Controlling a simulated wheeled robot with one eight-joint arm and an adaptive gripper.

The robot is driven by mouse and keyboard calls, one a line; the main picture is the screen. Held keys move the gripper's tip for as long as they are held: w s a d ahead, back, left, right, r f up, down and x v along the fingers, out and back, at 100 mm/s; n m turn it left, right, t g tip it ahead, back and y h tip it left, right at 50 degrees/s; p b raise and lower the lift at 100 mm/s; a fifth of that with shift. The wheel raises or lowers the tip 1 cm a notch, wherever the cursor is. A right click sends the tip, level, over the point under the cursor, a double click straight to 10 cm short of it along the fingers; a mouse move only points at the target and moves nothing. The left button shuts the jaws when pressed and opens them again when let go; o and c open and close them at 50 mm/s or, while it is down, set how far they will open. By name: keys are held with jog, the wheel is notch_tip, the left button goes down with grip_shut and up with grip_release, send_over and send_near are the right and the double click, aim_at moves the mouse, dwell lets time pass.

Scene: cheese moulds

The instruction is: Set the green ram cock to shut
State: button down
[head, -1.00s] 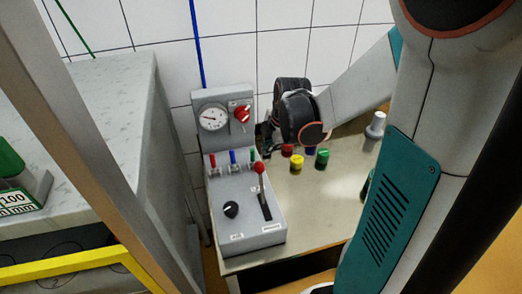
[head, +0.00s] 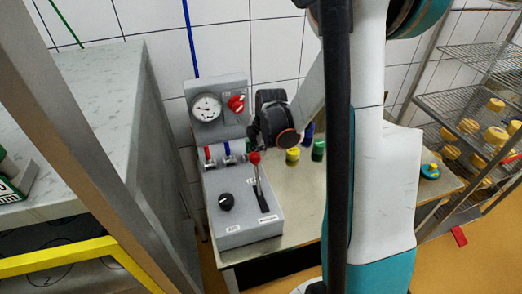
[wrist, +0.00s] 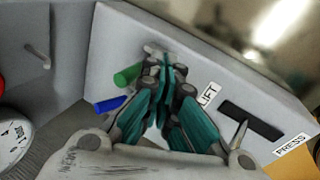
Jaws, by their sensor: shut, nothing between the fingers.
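The grey control box (head: 240,225) carries a row of cocks. The red cock (head: 207,153) and blue cock (head: 227,149) stand upright in the head view, where the green one is hidden by my gripper. In the wrist view, the green cock's handle (wrist: 127,75) points left, roughly parallel to the blue handle (wrist: 110,104). My gripper (wrist: 165,65) is shut and empty, its fingertips close beside the green cock at its metal body. I cannot tell whether they touch. In the head view my gripper (head: 256,140) is over the right end of the row.
A red-knobbed lever (head: 254,158) stands just in front of my gripper. A black knob (head: 226,201), gauge (head: 206,108) and red rotary knob (head: 236,103) are on the box. Yellow (head: 292,155) and green (head: 318,150) pieces stand on the table to the right.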

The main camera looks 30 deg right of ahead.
jog(key=shift+w, duration=0.55)
jog(key=shift+w, duration=0.1)
jog(key=w+g, duration=0.2)
jog(key=shift+d+r+g+y, duration=0.15)
jog(key=shift+d+g+y, duration=0.15)
jog(key=shift+d+y, duration=0.1)
jog(key=shift+w+b, duration=0.35)
jog(key=shift+b, duration=0.05)
jog(key=shift+s+r, duration=0.1)
